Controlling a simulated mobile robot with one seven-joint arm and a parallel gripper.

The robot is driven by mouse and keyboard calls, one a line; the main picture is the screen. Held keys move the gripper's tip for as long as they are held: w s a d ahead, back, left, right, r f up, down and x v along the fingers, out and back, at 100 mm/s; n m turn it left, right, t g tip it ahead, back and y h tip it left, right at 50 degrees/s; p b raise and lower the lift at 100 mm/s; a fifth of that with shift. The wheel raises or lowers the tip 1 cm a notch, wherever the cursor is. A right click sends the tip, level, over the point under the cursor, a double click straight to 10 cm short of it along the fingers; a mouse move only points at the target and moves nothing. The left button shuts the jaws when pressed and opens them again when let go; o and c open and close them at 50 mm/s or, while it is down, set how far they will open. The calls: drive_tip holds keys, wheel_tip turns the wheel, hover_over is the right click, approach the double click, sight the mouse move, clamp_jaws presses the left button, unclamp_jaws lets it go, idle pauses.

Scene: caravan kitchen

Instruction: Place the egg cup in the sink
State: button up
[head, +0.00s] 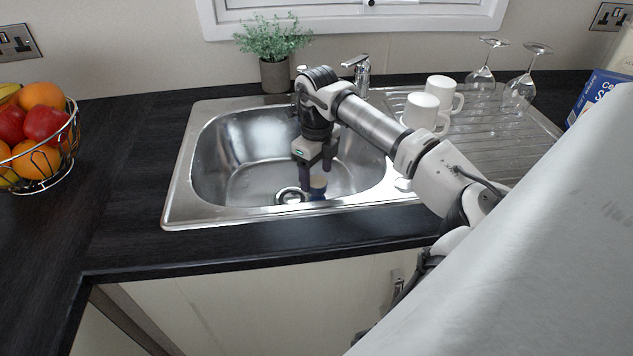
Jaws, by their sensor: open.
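The steel sink (225,165) is set in the dark worktop. My gripper (317,188) points down into the basin, near its front and right of the drain (291,196). A small egg cup (319,184), pale at the top and blue below, shows at the fingertips, low in the basin. My gripper is open around or just behind it. I cannot tell whether a finger touches the cup, nor whether its foot rests on the basin floor. Part of the cup is hidden by a finger.
White mugs (422,112) and upturned wine glasses (518,93) stand on the drainer at the right. The tap (361,73) and a potted plant (274,72) are behind the basin. A wire fruit bowl (62,165) is at the left. The worktop between bowl and sink is clear.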

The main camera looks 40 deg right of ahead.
wheel_tip(320, 180, up, 8)
drive_tip(key=shift+r+b, duration=0.25)
drive_tip(key=shift+b, duration=0.05)
